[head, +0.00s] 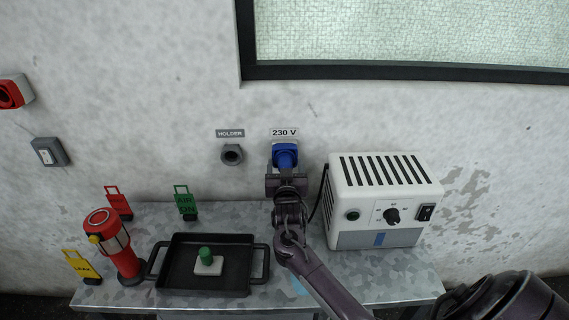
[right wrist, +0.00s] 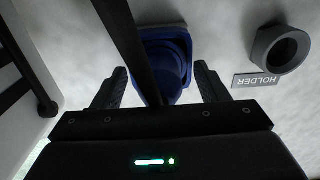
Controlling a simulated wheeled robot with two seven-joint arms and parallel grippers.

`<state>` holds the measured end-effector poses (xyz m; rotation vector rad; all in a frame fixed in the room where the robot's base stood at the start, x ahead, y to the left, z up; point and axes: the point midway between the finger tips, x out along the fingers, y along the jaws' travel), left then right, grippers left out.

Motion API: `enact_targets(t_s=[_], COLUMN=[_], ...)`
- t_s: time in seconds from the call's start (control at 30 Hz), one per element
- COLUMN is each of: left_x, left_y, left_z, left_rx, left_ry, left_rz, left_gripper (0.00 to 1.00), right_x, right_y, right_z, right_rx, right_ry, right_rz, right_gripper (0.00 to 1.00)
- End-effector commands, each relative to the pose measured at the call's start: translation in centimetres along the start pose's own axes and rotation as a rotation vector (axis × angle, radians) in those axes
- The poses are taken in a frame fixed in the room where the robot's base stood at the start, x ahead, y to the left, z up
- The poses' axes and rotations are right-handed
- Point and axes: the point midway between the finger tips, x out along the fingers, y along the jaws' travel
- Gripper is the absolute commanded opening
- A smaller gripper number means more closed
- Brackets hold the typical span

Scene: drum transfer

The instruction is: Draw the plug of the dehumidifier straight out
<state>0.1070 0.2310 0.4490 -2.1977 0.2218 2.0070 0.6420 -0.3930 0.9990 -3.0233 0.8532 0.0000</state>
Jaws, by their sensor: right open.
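The blue plug (head: 285,157) sits in the blue wall socket (head: 279,146) under the 230 V sign. My right gripper (head: 286,176) is right in front of it and hides its lower part. In the right wrist view the plug (right wrist: 172,72) lies between the two fingers of the gripper (right wrist: 160,84), which are spread with a gap on each side. A dark strip crosses in front of the plug there. The white dehumidifier (head: 385,200) stands on the table to the right, with a black cable (head: 322,196) at its left side. My left gripper is not in view.
An empty-looking round holder (head: 232,154) is on the wall left of the socket. The metal table (head: 225,214) carries a black tray (head: 204,291) with a green-topped piece (head: 207,262), a red lamp (head: 119,250) and red, green and yellow tags. A window is above.

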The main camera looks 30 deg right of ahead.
Motion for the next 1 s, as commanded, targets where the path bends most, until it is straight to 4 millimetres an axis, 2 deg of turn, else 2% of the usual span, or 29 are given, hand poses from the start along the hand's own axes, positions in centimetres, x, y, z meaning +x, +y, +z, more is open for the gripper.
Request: enact_targets(t_s=[0.57, 1.0], left_x=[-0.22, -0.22], left_y=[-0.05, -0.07], left_z=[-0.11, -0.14], left_rx=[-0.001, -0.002], left_ry=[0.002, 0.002], left_rz=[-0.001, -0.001], left_gripper=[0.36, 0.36], right_x=[0.01, 0.00], right_y=[0.02, 0.01], right_z=[0.00, -0.01], right_rx=[0.000, 0.000], right_ry=[0.000, 0.000], right_rz=[0.000, 0.000], right_gripper=[0.67, 0.10])
